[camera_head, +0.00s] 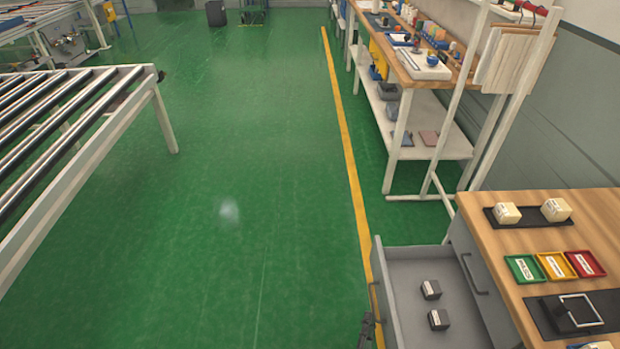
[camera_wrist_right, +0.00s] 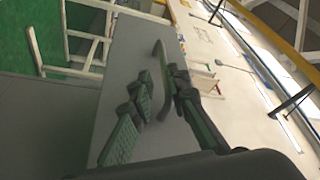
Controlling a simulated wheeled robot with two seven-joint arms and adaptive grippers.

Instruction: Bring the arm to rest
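My right gripper (camera_head: 366,331) shows as a small dark shape at the bottom edge of the head view, beside the front of an open grey drawer (camera_head: 409,264). In the right wrist view its two dark fingers with green ribbed pads (camera_wrist_right: 160,78) are apart. The curved grey drawer handle (camera_wrist_right: 159,49) lies between them, close to the right-hand finger. I cannot tell whether they touch. The handle also shows in the head view (camera_head: 374,302). My left gripper is not in view.
Two dark boxes (camera_head: 431,289) (camera_head: 438,319) lie in the drawer. The wooden workbench (camera_head: 500,240) bears green, yellow and red trays (camera_head: 555,266) and white blocks (camera_head: 506,213). A roller conveyor (camera_head: 90,150) stands left. Green floor between is clear.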

